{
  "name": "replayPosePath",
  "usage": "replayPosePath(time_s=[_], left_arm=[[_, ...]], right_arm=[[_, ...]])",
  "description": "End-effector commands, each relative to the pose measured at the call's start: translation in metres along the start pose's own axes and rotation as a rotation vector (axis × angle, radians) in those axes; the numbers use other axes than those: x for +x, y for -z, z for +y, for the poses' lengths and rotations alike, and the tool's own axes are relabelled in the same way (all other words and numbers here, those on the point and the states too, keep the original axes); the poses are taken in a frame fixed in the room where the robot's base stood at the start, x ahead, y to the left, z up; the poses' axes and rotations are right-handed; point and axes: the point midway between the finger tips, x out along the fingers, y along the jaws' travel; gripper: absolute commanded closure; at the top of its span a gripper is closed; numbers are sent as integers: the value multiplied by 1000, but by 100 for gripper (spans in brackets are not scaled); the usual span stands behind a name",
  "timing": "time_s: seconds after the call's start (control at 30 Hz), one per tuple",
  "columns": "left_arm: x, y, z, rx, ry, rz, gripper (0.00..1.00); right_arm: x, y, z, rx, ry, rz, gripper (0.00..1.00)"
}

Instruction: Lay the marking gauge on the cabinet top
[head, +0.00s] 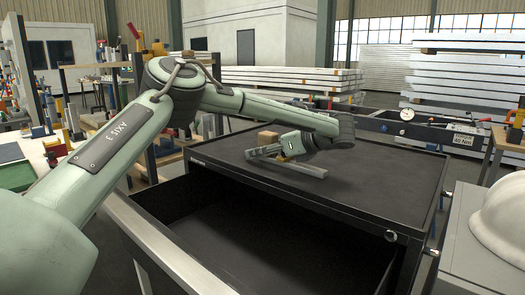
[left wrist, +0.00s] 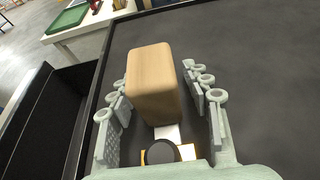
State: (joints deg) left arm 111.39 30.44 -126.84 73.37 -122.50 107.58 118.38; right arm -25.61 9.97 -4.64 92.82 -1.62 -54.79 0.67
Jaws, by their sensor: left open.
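A light-brown wooden block, which looks like the marking gauge's body (left wrist: 152,80), is on or just above the black cabinet top (head: 385,190). In the left wrist view it lies between the two fingers, with a gap showing on the right. In the head view the block (head: 267,137) shows just behind my left gripper (head: 268,151), which is low over the cabinet top with its fingers spread. A dark disc (left wrist: 161,152) and yellow and white pieces are near the palm; I cannot tell whether they belong to the gauge. My right gripper is not in view.
The cabinet's front drawer (head: 250,240) is pulled open and looks empty. A white helmet (head: 500,222) sits on a grey surface at the right. A cluttered workbench (head: 50,148) stands at the left. The right part of the cabinet top is clear.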

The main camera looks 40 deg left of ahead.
Motion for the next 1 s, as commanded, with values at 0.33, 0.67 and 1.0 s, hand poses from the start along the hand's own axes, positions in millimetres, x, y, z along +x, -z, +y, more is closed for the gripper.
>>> replayPosePath(time_s=[0.33,0.67,1.0], left_arm=[[-19,0,-1,-1,4,0,51],[-91,-3,-1,-1,5,-3,51],[-121,-2,0,-1,0,0,51]], right_arm=[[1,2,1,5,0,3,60],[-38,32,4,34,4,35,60],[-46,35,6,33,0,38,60]])
